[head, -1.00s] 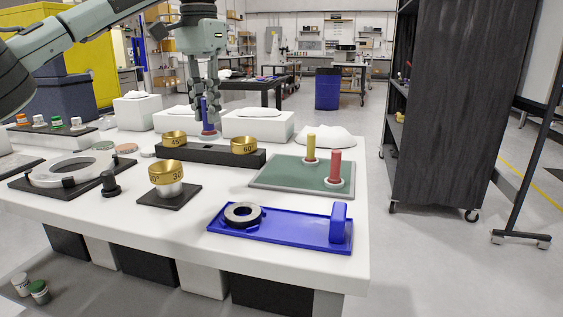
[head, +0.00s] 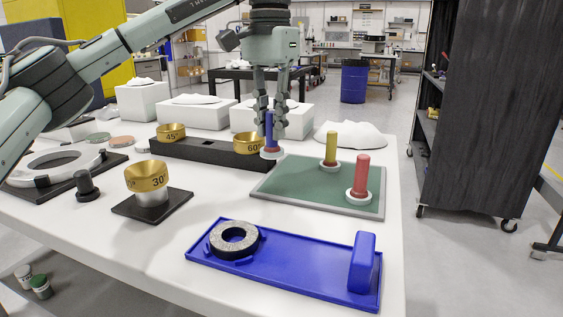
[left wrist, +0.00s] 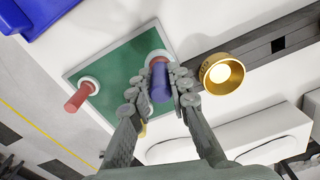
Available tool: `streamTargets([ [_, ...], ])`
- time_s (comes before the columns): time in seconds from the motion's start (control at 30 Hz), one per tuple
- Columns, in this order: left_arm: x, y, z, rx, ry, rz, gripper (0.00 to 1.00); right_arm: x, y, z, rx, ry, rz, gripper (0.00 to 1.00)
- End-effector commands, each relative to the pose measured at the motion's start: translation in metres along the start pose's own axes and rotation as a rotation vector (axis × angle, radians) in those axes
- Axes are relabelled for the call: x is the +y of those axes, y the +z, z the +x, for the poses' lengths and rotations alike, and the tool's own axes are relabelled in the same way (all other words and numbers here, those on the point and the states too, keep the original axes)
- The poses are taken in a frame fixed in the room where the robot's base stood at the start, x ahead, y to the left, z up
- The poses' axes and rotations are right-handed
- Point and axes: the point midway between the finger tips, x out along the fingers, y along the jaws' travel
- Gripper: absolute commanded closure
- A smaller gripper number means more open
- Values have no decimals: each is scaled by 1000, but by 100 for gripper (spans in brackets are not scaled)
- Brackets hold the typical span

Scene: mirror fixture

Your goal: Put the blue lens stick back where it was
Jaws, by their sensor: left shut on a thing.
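My left gripper (head: 271,118) is shut on the blue lens stick (head: 269,133), which stands upright with a pale round base below the fingers. In the head view the stick is just right of the gold 60° cup (head: 249,144), by the back left corner of the green mat (head: 290,183). In the left wrist view the blue stick (left wrist: 160,84) overlaps the mat's corner; I cannot tell whether its base touches anything. A yellow stick (head: 331,146) and a red stick (head: 361,176) stand on the mat. My right gripper is not in view.
A black bar (head: 200,152) carries the 45° cup (head: 171,132) and the 60° cup. The 30° cup (head: 147,177) stands in front. A blue tray (head: 300,272) with a ring lies at the front right. White blocks (head: 195,113) stand behind. The mat's left front is clear.

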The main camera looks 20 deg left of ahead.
Motion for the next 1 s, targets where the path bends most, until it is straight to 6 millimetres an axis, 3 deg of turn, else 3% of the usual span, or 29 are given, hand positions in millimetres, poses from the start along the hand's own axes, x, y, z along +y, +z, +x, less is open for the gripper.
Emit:
streamTargets([
  [0.2, 23, 3, 13, 1, 0, 0, 100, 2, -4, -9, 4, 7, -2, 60],
  [0.57, 23, 4, 52, 1, 1, -2, 100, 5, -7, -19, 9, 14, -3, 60],
  [0.9, 24, 3, 56, 2, 0, -1, 100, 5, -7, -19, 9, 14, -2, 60],
  [0.93, 24, 3, 56, 1, 0, -1, 81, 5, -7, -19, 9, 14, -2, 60],
  [1.0, 24, 3, 56, 2, 0, -1, 72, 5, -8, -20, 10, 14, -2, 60],
])
